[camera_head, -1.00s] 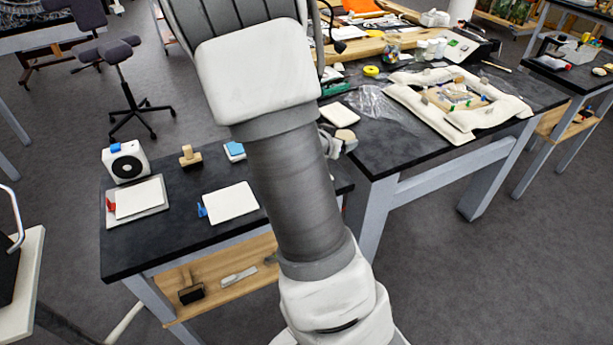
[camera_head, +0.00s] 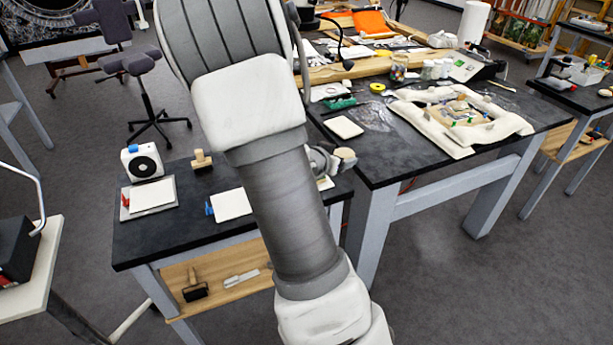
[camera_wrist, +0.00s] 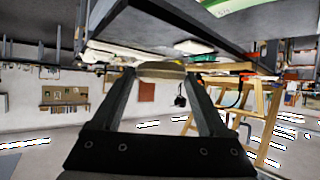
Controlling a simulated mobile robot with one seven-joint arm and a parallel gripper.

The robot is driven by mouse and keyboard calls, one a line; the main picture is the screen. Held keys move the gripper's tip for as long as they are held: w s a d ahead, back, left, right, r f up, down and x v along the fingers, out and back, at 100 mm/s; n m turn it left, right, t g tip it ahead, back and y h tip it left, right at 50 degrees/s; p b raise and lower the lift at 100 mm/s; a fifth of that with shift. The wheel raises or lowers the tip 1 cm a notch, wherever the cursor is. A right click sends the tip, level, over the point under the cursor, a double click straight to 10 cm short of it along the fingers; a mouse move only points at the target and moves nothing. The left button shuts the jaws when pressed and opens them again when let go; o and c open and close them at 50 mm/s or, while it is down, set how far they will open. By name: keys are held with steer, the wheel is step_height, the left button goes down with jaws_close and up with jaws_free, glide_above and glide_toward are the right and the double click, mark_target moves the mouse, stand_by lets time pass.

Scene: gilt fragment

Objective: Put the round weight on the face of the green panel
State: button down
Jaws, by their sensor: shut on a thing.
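My gripper (camera_head: 332,161) shows small beside my arm in the head view, over the right end of the near table. It is shut on the round weight (camera_head: 345,153), a tan disc that shows edge-on between the fingertips in the wrist view (camera_wrist: 160,70). I cannot identify the green panel for certain. A pale panel edge (camera_head: 325,183) shows just below my gripper, mostly hidden by my arm. A green and white flat thing (camera_wrist: 230,5) is cut off at the top of the wrist view, above and right of the weight.
The near table (camera_head: 150,240) carries white panels with a red tag (camera_head: 152,195) and a blue tag (camera_head: 232,204), a white box with a black disc (camera_head: 142,162) and a wooden block (camera_head: 202,160). The far table (camera_head: 390,165) holds a padded frame (camera_head: 460,118).

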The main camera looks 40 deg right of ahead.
steer(key=w+a+f, duration=0.1)
steer(key=w+f, duration=0.1)
steer(key=w, duration=0.1)
steer(key=w+a+f, duration=0.1)
steer(key=w+f, duration=0.1)
steer(key=w, duration=0.1)
steer(key=w+a+f, duration=0.1)
steer(key=w+f, duration=0.1)
steer(key=w, duration=0.1)
steer(key=shift+w, duration=0.25)
steer(key=shift+f+b, duration=0.35)
steer(key=shift+f, duration=1.6)
steer(key=shift+f, duration=0.1)
steer(key=shift+f, duration=0.15)
jaws_free()
steer(key=shift+a, duration=0.1)
